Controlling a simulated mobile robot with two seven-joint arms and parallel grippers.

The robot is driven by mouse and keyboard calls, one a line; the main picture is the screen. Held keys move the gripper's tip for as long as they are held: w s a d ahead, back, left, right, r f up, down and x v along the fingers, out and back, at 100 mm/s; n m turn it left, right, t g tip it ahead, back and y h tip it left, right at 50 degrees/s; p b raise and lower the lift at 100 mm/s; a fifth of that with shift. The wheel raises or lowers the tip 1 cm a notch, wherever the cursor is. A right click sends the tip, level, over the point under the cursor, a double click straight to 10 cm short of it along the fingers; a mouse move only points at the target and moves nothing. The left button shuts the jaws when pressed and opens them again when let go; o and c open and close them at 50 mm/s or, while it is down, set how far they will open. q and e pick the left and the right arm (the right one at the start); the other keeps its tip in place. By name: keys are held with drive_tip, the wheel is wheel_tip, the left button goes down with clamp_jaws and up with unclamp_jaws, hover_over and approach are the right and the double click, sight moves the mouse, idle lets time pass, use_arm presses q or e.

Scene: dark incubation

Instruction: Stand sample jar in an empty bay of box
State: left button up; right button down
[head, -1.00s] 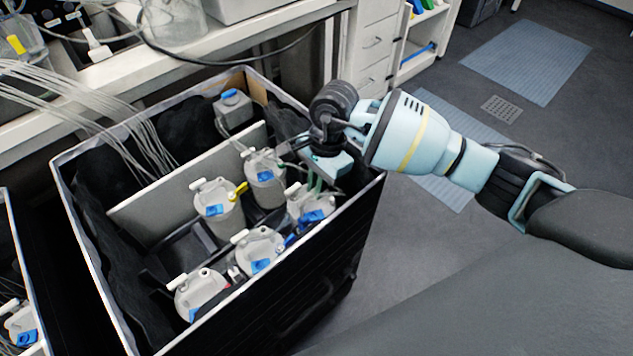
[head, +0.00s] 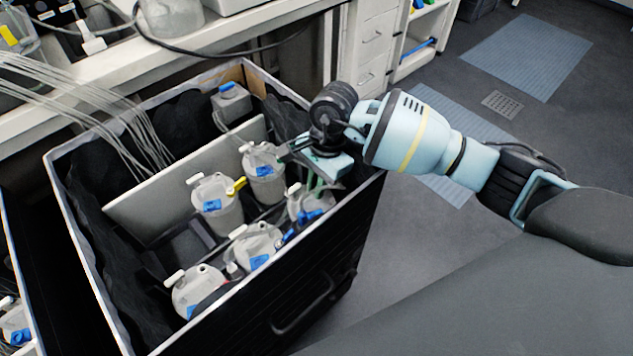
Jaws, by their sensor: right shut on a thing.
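The box (head: 72,210) is a deep black-walled crate with a pale rim, holding several whitish lidded jars with blue labels. My right gripper (head: 314,182) reaches in over its right wall, pointing down, and is shut on a sample jar (head: 303,204) just below it; the fingertips are partly hidden. Other jars stand close by: one behind (head: 264,176), one with a yellow fitting (head: 217,208), and two along the front wall (head: 256,243) (head: 196,288). A dark empty bay (head: 186,246) shows left of the jars. The held jar's base is hidden. My left gripper is out of view.
A pale divider panel (head: 165,190) stands inside the box, with a small grey bottle (head: 232,100) behind it. Thin clear tubes (head: 100,110) hang from the bench into the box. Another box is at the lower left. The floor at right is clear.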

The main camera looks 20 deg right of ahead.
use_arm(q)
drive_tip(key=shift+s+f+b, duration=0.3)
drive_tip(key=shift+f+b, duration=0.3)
use_arm(e)
drive_tip(key=shift+x, duration=0.9)
drive_tip(key=c, duration=1.5)
unclamp_jaws()
drive_tip(key=shift+d+f, duration=0.15)
drive_tip(key=shift+o, duration=0.3)
